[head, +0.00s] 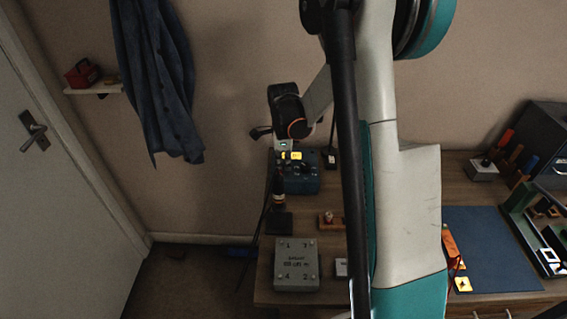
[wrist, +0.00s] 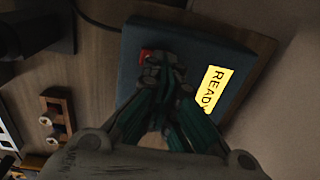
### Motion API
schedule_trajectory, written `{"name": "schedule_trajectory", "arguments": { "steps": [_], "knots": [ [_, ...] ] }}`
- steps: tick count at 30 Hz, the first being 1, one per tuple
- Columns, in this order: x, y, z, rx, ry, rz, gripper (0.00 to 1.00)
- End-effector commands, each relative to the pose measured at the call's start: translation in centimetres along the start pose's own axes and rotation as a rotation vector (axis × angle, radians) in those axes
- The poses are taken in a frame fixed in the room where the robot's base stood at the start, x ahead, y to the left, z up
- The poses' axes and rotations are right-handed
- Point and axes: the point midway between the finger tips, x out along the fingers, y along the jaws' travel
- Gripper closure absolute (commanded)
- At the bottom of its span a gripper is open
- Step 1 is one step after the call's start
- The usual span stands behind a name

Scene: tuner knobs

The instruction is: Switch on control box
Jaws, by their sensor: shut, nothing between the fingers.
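The control box is a blue box (head: 304,185) at the back left of the desk, and it fills the middle of the wrist view (wrist: 135,40). A lit yellow panel (wrist: 213,88) on its face reads "READY". A small red part (wrist: 146,54) shows right beside my fingertips, which partly hide it. My gripper (wrist: 164,72) is shut and empty, with its fingertips over the box face. I cannot tell whether they touch the box or the red part. In the head view, my wrist stands above the box, and the fingers are hard to make out.
A grey box with numbered corners (head: 297,267) sits at the desk's front left. A dark upright device (head: 278,218) stands behind it. A small wooden block (wrist: 57,115) lies beside the control box. A blue mat (head: 490,245) and a green tray (head: 520,222) are at right.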

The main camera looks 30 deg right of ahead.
Motion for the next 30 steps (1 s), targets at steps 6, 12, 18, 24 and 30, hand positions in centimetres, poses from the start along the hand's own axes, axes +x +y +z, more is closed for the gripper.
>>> {"name": "schedule_trajectory", "arguments": {
  "steps": [6, 12, 18, 24, 30],
  "knots": [
    [0.1, 0.1, 0.0, -0.001, 0.001, -0.001, 1.0],
    [0.0, 0.9, 0.0, -0.001, 0.001, 0.0, 1.0],
    [-0.1, 1.7, 0.0, -0.001, 0.001, 0.001, 1.0],
    [-0.1, 1.7, 0.0, -0.001, 0.001, 0.0, 1.0],
    [-0.5, 1.6, -0.1, 0.0, 0.001, -0.001, 1.0]
  ]
}}
